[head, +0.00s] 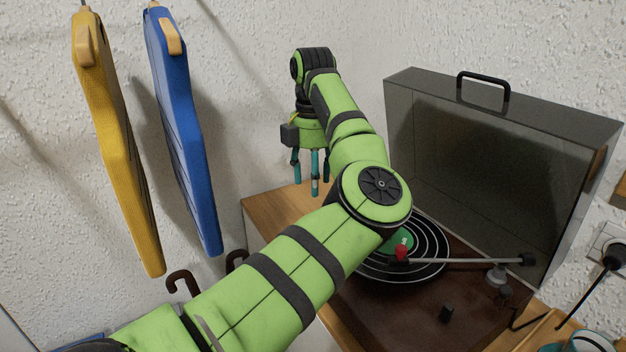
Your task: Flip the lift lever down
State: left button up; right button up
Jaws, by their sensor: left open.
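A record player with a dark brown deck (390,318) stands on a wooden surface, its smoky lid raised. A black record with a green label (405,240) lies on it, partly hidden by my left arm. The tonearm (460,262) reaches over the record, with a red head (402,253) near the label and a grey pivot (497,275) at the right. I cannot clearly pick out the lift lever near the pivot. My left gripper (311,185) is open and empty, pointing down, behind and left of the record player. My right gripper is not in view.
The open lid (490,165) stands behind the deck. A yellow case (115,150) and a blue case (182,130) hang on the left wall. A plug (613,256) sits in a socket at the right.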

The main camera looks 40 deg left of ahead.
aim_at(506, 291)
jog(key=k+l, duration=0.55)
jog(key=l, duration=0.15)
jog(key=k+l, duration=0.6)
jog(key=l, duration=0.15)
